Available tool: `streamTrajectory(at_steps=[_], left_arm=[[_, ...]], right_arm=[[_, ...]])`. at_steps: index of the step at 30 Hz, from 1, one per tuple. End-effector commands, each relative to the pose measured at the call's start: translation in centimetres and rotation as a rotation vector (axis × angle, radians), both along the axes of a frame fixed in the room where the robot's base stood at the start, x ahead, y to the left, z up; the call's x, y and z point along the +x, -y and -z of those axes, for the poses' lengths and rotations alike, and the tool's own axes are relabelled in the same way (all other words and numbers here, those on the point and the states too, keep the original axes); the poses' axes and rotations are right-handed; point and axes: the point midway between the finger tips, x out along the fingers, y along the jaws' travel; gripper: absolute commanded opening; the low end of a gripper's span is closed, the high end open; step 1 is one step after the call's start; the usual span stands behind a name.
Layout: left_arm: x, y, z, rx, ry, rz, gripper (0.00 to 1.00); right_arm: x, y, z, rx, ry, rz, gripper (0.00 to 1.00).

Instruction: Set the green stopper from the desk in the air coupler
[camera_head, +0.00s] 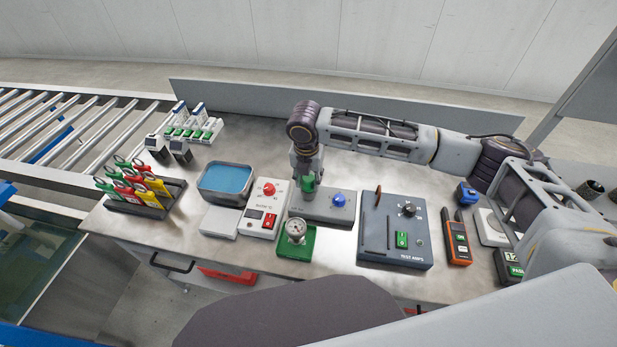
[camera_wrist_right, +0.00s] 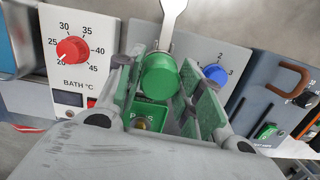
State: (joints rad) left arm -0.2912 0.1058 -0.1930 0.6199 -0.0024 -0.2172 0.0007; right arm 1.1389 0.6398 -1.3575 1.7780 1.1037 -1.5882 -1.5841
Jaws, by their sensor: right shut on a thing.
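My right gripper (camera_head: 306,176) is shut on the green stopper (camera_head: 309,183), over the grey box with a blue knob (camera_head: 327,210). In the right wrist view the stopper (camera_wrist_right: 160,76) is a green cylinder between the finger pads (camera_wrist_right: 166,92). A pale strip (camera_wrist_right: 173,20) extends from its far side. The grey box (camera_wrist_right: 235,58) lies behind and to the right there. I cannot make out the air coupler, nor tell whether the stopper touches the box. My left gripper is not in view.
A white bath control box with a red knob (camera_head: 265,218) stands just left of the grey box. A dial gauge on a green base (camera_head: 296,252) is in front. A dark test box (camera_head: 395,252) stands to the right. The desk behind (camera_head: 262,142) is clear.

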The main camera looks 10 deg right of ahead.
Motion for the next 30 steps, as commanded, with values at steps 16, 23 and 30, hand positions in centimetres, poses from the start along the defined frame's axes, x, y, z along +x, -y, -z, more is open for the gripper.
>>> streamTrajectory(at_steps=[16,23,30], left_arm=[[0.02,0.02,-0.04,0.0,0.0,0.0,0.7],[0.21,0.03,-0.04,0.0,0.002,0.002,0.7],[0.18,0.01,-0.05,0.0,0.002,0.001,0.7]], right_arm=[[-0.02,-0.01,0.23,0.0,-0.001,0.0,0.62],[-0.02,-0.01,0.2,0.0,-0.001,0.0,0.62],[-0.07,-0.07,-0.54,0.001,0.0,0.0,0.62]])
